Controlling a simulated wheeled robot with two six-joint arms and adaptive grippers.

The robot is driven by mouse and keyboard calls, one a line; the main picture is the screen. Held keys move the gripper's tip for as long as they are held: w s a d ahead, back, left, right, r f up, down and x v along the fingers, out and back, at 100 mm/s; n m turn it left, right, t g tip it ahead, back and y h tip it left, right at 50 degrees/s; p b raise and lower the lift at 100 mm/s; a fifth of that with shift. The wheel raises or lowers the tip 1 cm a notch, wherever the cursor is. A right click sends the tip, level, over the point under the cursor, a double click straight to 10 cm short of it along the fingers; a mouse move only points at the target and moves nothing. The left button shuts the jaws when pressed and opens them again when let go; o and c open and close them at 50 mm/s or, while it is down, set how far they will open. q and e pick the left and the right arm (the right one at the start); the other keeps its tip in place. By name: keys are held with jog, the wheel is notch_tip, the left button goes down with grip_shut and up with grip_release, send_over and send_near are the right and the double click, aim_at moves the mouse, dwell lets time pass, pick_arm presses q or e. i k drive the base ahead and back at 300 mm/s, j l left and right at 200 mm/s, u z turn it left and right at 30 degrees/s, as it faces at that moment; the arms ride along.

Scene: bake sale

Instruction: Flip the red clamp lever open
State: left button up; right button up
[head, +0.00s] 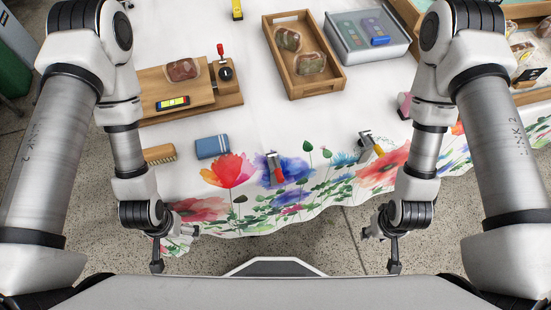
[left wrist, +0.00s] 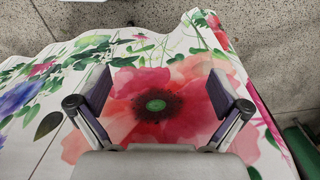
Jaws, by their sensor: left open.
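The red clamp lever (head: 220,49) stands up from a dark toggle clamp (head: 226,74) on a wooden board (head: 205,112) at the upper left of the head view. A wrapped baked item (head: 183,69) lies on the board left of the clamp. My left gripper (head: 182,230) is low over the front edge of the table, well apart from the clamp. In the left wrist view my left gripper (left wrist: 162,92) is open and empty above a printed red flower. My right gripper (head: 372,232) is small and partly hidden at the front right; its jaws are unclear.
A brush (head: 159,154) and a blue case (head: 212,147) lie in front. A wooden tray (head: 318,87) with wrapped items stands right of the clamp. The cloth between board and tray is clear.

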aim_at(278, 173)
jog(key=k+l+z, duration=0.1)
jog(key=k+z, duration=0.2)
jog(key=k, duration=0.4)
jog(key=k+z, duration=0.35)
